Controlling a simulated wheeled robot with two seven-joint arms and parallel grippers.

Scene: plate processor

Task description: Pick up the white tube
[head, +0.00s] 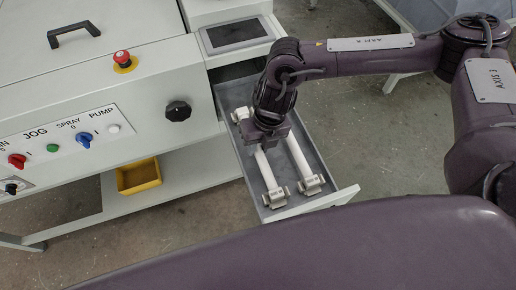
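Two white tubes lie side by side in an open grey drawer (234,92). The left white tube (264,168) has its far part covered by my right gripper; its near end has a bracket-like fitting. The right white tube (298,156) has a similar fitting at its near end and lies just right of the gripper. My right gripper (270,146) points down over the left tube, at or very close to it. Its fingertips are hidden, so I cannot tell whether they are open or closed around the tube. My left gripper is not in view.
The machine cabinet with a red emergency button (122,58), a black knob (178,110) and a control panel (66,138) stands left of the drawer. A yellow bin (139,177) sits on the lower shelf. The drawer's white front (318,203) faces me. Bare floor lies to the right.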

